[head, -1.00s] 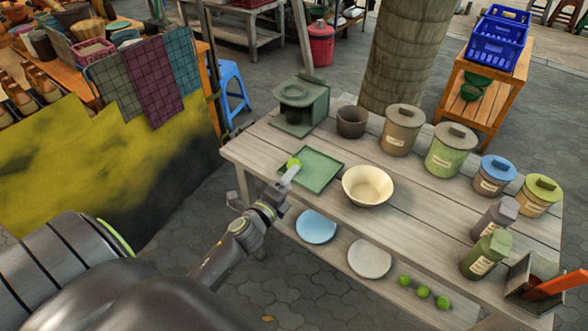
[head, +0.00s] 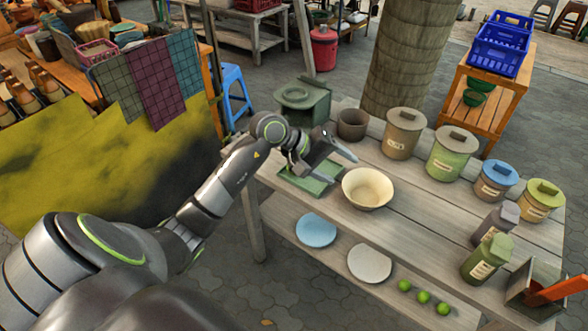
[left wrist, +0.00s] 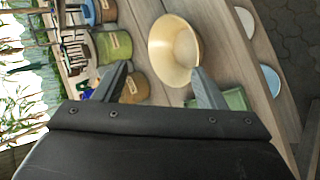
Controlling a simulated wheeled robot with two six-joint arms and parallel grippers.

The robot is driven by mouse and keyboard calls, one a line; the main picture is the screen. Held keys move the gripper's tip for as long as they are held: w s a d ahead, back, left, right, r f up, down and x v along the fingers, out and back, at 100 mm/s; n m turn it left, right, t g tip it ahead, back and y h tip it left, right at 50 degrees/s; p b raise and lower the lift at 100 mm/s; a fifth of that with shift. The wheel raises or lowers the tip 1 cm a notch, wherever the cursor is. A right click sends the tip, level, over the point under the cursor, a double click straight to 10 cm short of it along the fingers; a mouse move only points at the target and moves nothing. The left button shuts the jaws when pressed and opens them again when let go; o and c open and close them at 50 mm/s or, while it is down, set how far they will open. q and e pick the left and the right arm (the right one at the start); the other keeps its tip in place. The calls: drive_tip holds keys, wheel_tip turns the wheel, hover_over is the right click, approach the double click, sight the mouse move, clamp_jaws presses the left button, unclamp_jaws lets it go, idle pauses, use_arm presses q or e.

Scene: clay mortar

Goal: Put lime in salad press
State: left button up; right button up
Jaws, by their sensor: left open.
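Three green limes (head: 423,297) lie on the lower shelf at the front right. No lime shows between my fingers or on the visible part of the green tray (head: 297,186). My left gripper (head: 342,168) is open and empty above the table, between the tray and the cream bowl (head: 368,188). The bowl looks empty and also shows ahead of the fingers in the left wrist view (left wrist: 172,52). I cannot tell which thing is the salad press. A dark clay pot (head: 352,124) and a green stove-like block (head: 303,97) stand at the back left. My right gripper is out of view.
Lidded jars (head: 446,153) line the back right of the table, with bottles (head: 488,258) in front. A metal box with an orange handle (head: 545,292) is at the right end. A blue plate (head: 316,230) and pale plate (head: 369,263) lie on the lower shelf.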

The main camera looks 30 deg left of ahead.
use_arm(q)
drive_tip(key=a+r+m+g+y, duration=0.1)
drive_tip(key=a+r+m+y, duration=0.15)
drive_tip(key=a+y, duration=0.3)
drive_tip(key=a+r+m+g+y, duration=0.1)
drive_tip(key=a+r+m+y, duration=0.2)
drive_tip(key=a, duration=0.4)
drive_tip(key=shift+y, duration=0.25)
drive_tip(key=b+x, duration=0.8)
drive_tip(key=s+b+x, duration=0.1)
drive_tip(key=b+x, duration=0.3)
drive_tip(key=shift+a+f+b, duration=0.35)
drive_tip(key=shift+f+b, duration=0.05)
drive_tip(key=shift+f, duration=0.15)
drive_tip(key=x, duration=0.4)
drive_tip(key=shift+s+a+f, duration=0.15)
drive_tip(key=shift+a+f, duration=0.05)
drive_tip(key=shift+a, duration=0.1)
drive_tip(key=shift+w+f, duration=0.2)
drive_tip(key=shift+f, duration=0.2)
drive_tip(key=c, duration=1.1)
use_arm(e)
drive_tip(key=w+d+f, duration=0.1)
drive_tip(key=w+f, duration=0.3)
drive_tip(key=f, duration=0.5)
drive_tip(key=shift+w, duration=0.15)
